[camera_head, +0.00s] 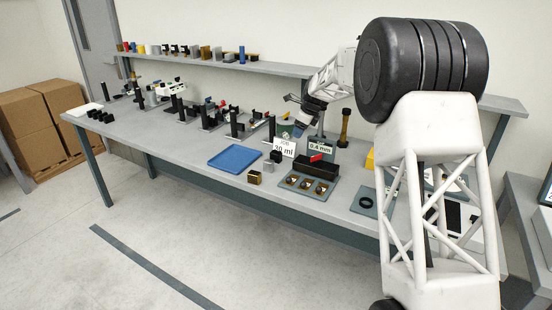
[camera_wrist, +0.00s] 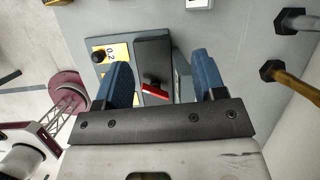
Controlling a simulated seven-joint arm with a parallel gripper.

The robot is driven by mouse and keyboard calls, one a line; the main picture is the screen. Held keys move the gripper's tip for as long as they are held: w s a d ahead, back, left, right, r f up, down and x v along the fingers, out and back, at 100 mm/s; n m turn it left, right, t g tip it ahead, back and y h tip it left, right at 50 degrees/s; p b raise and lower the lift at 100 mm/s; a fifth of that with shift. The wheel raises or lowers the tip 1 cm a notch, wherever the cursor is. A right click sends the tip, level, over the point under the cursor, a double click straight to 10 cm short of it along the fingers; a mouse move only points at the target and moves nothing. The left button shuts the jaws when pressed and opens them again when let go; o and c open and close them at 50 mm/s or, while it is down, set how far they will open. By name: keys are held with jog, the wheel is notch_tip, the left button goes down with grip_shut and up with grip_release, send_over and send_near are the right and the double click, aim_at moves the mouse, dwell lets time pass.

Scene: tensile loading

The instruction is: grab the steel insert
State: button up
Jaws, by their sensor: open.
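My gripper (camera_head: 298,118) hangs above the back of the bench, its blue fingers apart and empty. In the wrist view my gripper (camera_wrist: 160,64) is open, with a black box (camera_wrist: 153,50) bearing a red piece (camera_wrist: 155,91) seen between the fingers. The same black box (camera_head: 308,168) stands behind a grey tray (camera_head: 318,196) that holds several gold-coloured pieces. A small grey block (camera_head: 268,166) stands left of it and may be the steel insert; I cannot tell for sure. It is apart from my gripper.
A gold block (camera_head: 254,177), a small black block (camera_head: 276,156) and an empty blue tray (camera_head: 236,158) are on the bench. Signs reading "30 ml" (camera_head: 284,148) and "0.4 mm" (camera_head: 320,149) stand near my gripper. A brass post (camera_head: 344,127) stands behind. Black stands line the left.

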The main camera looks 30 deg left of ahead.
jog(key=m, duration=0.2)
send_near(276, 153)
notch_tip(276, 153, down, 2)
jog(key=shift+w+a+f+g, duration=0.25)
jog(key=shift+w+a+g, duration=0.05)
jog(key=shift+w+a, duration=0.15)
jog(key=shift+f, duration=0.15)
jog(key=shift+x, duration=1.2)
jog(key=shift+x, duration=2.65)
jog(key=shift+a, duration=0.1)
grip_shut()
